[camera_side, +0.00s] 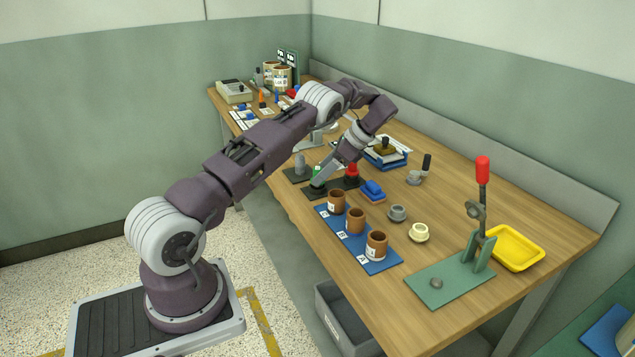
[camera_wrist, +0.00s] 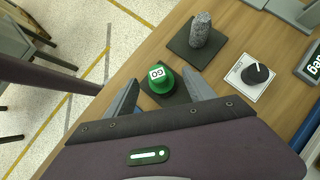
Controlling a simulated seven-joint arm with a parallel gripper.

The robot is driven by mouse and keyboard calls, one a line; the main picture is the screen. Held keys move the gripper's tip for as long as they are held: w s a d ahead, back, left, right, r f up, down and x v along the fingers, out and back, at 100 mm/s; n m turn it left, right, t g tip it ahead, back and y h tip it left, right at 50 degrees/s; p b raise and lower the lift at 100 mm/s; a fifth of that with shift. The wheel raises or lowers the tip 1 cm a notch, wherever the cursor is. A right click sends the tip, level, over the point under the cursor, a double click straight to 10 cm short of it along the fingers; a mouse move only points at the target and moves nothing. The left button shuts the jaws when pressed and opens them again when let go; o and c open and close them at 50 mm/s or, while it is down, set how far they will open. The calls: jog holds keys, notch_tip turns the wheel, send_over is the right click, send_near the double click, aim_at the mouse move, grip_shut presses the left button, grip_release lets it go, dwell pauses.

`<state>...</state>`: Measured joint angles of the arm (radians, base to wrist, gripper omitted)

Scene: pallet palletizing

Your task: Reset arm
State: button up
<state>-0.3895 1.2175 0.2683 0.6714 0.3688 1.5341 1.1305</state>
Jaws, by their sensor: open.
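My gripper (camera_side: 318,182) hangs low over the near edge of the wooden table, by several dark plates. In the wrist view my gripper (camera_wrist: 161,78) is open, with nothing held. Its two fingers stand apart on either side of a green button (camera_wrist: 161,82) marked GO on a dark base. The button is partly hidden behind the gripper in the side view. I cannot tell whether the fingers touch it.
A grey post (camera_wrist: 200,29) stands on a dark plate beside the button. A dial (camera_wrist: 257,73) is to the right. A red button (camera_side: 352,170), brown cups (camera_side: 356,221) on a blue mat (camera_side: 380,265) and a red-handled lever press (camera_side: 482,190) stand nearby.

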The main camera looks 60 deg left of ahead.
jog(key=v, duration=0.4)
jog(key=d+r+n+t+h, duration=0.1)
jog(key=d+r+n+t, duration=0.35)
jog(key=r, duration=0.95)
jog(key=s+d+r+t+h, duration=0.2)
jog(key=s+d+r, duration=0.1)
jog(key=d+r, duration=0.6)
jog(key=s+d+n+t+h, duration=0.1)
jog(key=s+d+n+t, duration=0.15)
jog(key=s+d, duration=1.2)
jog(key=s+d+f+t, duration=0.1)
jog(key=s+d+f, duration=0.2)
jog(key=s, duration=0.2)
jog(key=s+d+f+t+h, duration=0.1)
jog(key=s+d+f, duration=0.1)
jog(key=s, duration=0.3)
jog(key=shift+d+f+n+t, duration=0.3)
jog(key=shift+d+f+n, duration=0.1)
jog(key=shift+d, duration=0.1)
jog(key=shift+r, duration=0.1)
